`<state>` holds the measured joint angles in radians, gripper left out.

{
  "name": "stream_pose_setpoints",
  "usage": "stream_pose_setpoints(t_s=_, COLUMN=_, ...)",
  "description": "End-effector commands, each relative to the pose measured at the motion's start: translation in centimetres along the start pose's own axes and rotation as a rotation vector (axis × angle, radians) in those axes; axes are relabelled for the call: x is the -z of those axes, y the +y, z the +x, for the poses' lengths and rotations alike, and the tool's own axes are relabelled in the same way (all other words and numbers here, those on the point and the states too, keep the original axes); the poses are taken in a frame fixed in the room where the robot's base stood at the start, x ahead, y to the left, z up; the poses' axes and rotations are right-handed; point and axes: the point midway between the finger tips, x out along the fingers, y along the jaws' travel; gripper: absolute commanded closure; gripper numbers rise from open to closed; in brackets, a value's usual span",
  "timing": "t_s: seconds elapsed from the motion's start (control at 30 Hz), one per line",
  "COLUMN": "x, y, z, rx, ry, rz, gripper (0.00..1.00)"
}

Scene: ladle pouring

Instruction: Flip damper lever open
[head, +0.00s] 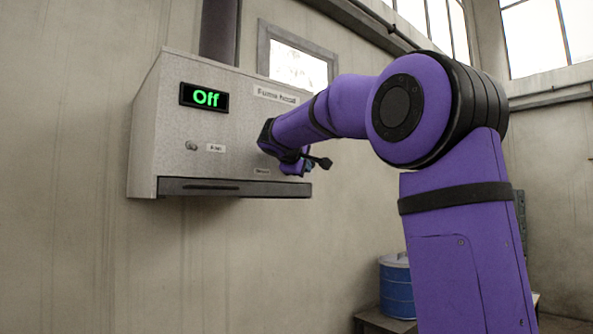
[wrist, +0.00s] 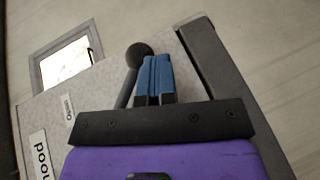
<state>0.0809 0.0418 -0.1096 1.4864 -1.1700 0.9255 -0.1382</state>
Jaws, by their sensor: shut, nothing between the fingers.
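The fume hood (head: 170,120) is a grey speckled box on the wall. Its damper lever (head: 325,163) is a dark rod with a round black ball end, sticking out to the right past my gripper. In the wrist view the lever's ball (wrist: 139,55) and rod lie just left of my gripper (wrist: 155,62). The blue fingers are together and empty, beside the lever, not around it. I cannot tell whether they touch it. In the head view my wrist hides the lever's base.
A small toggle (head: 192,146) sits beside a label. A dark ledge (head: 230,188) runs along the hood's bottom. A blue drum (head: 397,288) stands low behind my arm. The space below the hood is clear.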

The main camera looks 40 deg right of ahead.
Motion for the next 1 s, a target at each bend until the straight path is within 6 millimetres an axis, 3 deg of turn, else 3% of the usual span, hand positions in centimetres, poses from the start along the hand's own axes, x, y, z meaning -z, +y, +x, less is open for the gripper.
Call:
stream_pose_setpoints(t_s=0.5, x=-1.0, y=3.3, z=1.9, rx=-0.321, ry=-0.002, rz=-0.156, gripper=1.00)
stream_pose_setpoints(t_s=1.0, x=-1.1, y=4.3, z=2.1, rx=-0.393, ry=-0.001, rz=-0.186, gripper=1.00)
